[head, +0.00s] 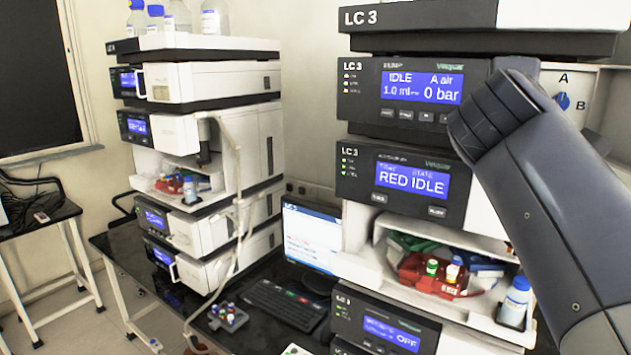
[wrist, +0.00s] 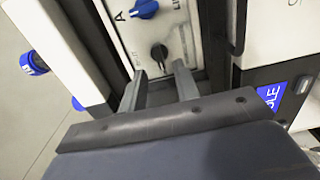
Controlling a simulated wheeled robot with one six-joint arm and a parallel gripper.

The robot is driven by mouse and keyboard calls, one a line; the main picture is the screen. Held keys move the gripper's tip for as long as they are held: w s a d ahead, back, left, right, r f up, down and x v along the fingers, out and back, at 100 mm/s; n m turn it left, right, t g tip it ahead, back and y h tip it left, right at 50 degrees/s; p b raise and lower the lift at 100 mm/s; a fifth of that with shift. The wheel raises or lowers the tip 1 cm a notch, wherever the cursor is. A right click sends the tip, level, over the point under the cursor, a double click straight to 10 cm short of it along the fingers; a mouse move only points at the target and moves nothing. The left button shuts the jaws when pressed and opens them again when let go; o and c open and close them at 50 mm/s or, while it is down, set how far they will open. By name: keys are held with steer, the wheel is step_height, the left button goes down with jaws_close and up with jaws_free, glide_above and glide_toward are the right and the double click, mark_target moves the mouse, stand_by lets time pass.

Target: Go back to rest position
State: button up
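My arm (head: 545,190) reaches in from the right of the head view, in front of the LC 3 stack. My gripper (wrist: 159,72) shows only in the wrist view; its two grey fingers are apart with nothing between them. Just beyond the fingertips is a white panel (wrist: 128,38) with a black knob (wrist: 158,53) and, above it, a blue knob (wrist: 144,9) by the letter A. I cannot tell whether a finger touches the panel. In the head view the blue knob (head: 562,101) sits between the letters A and B, right of the stack.
The right LC 3 stack (head: 352,185) stands close to my arm, with bottles and a red tray (head: 425,283) in its open bay. A second stack (head: 215,130) has bottles on top. A monitor (head: 312,238) and keyboard (head: 285,304) lie between. Floor shows at left.

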steer(key=b+v, duration=0.2)
steer(key=v, duration=0.5)
steer(key=w+d+m, duration=0.2)
steer(key=w+m, duration=0.1)
steer(key=m, duration=0.1)
steer(key=w+d+m, duration=0.2)
steer(key=m, duration=0.3)
steer(key=w+d+m, duration=0.2)
steer(key=w+m, duration=0.1)
steer(key=m, duration=0.1)
steer(key=shift+w+d+r+m, duration=0.1)
steer(key=shift+w+r+m, duration=0.05)
steer(key=shift+w+m, duration=0.25)
steer(key=shift+s+m+p, duration=0.1)
steer(key=shift+m+p, duration=0.25)
steer(key=shift+m, duration=1.65)
